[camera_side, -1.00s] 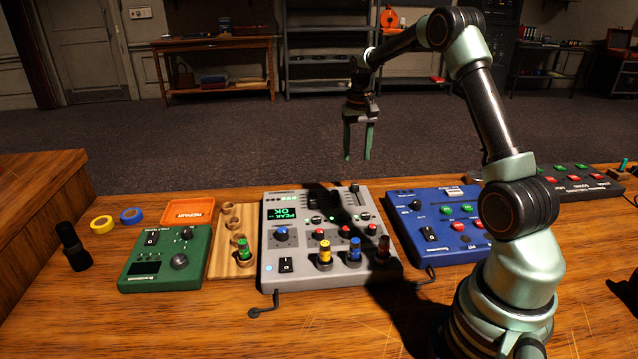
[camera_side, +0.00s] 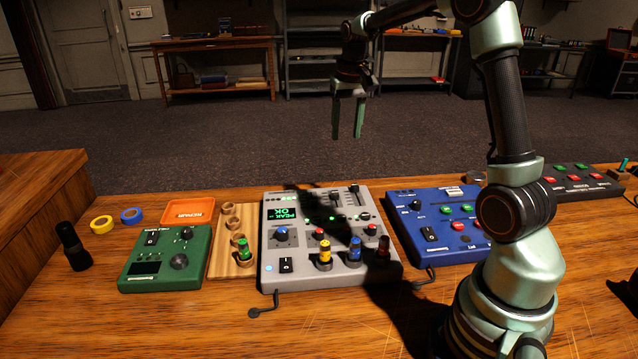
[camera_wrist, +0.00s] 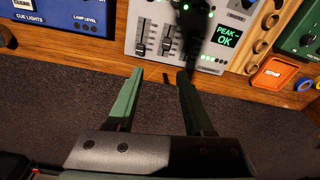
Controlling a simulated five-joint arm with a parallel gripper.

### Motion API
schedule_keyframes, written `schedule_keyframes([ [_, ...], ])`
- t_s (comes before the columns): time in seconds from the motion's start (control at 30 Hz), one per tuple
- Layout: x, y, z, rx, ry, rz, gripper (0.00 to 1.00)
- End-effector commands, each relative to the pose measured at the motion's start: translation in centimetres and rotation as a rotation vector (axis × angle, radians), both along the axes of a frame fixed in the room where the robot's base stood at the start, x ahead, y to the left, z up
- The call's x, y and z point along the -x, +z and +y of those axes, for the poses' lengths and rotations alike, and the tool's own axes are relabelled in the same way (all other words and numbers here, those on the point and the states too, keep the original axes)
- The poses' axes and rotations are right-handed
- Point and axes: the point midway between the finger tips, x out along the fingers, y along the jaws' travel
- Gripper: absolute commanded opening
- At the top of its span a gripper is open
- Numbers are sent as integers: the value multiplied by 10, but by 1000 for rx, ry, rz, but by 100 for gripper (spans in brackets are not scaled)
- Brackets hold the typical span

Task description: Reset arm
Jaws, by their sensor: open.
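My gripper (camera_side: 347,136) hangs in the air above and behind the grey mixer (camera_side: 350,278), fingers pointing down, open and empty. In the wrist view my gripper (camera_wrist: 158,80) shows its two green fingers apart with nothing between them. The grey mixer has a lit green screen reading "PEAK OK" (camera_side: 283,213), which also shows in the wrist view (camera_wrist: 227,38). Yellow, blue and dark red-brown plugs (camera_side: 382,248) stand along its front edge. My arm's shadow falls across the mixer.
A wooden rack (camera_side: 220,265) holding a green plug (camera_side: 245,254) stands left of the mixer, then a green box (camera_side: 165,278). A blue panel (camera_side: 433,252) stands right. Air around my gripper is clear.

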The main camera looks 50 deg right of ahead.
Motion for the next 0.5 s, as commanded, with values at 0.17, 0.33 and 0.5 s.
schedule_keyframes([
  [0.17, 18, 33, 58, 40, 141, -79, 52],
  [0.33, 43, 50, 105, 72, 265, -153, 52],
  [0.5, 73, 56, 147, 99, 389, -226, 52],
])
